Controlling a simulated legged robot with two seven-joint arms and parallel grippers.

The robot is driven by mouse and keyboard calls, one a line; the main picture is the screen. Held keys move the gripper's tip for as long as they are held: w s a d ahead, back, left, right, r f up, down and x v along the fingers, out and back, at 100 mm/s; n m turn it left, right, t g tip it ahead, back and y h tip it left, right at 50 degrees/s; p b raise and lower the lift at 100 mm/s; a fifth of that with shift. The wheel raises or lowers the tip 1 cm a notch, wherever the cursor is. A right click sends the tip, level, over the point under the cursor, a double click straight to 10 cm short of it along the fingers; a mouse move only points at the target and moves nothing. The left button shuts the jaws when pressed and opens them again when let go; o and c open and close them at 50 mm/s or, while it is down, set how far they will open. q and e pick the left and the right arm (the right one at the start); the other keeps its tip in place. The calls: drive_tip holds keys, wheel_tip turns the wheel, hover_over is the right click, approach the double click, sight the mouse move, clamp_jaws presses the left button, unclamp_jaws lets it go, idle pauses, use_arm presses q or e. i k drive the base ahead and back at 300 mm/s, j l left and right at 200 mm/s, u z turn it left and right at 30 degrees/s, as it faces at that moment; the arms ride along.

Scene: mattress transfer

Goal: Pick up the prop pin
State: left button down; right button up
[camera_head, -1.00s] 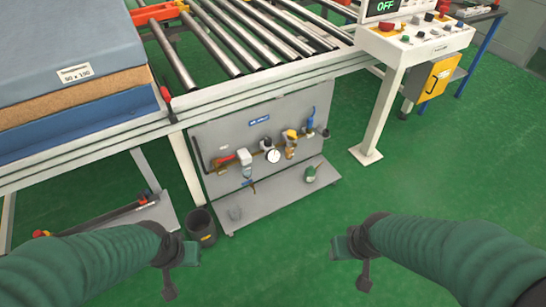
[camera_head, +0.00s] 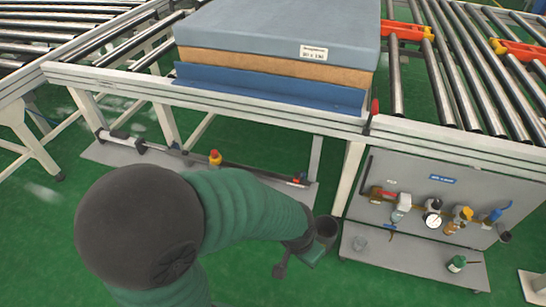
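I cannot pick out the prop pin for certain. A long dark rod (camera_head: 190,158) with red and yellow-orange fittings lies along the low grey shelf under the conveyor. A small red-topped part (camera_head: 375,108) stands at the conveyor's front edge, right of the mattress. My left arm covers part of the shelf and floor. My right gripper is out of view.
The blue-grey mattress (camera_head: 275,28) lies on the conveyor, whose white front rail (camera_head: 215,98) runs across above the shelf (camera_head: 115,152). A grey valve panel (camera_head: 400,170) stands at right. Green floor is clear at lower centre.

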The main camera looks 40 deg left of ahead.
sight(214, 152)
drive_tip(key=u, duration=1.9)
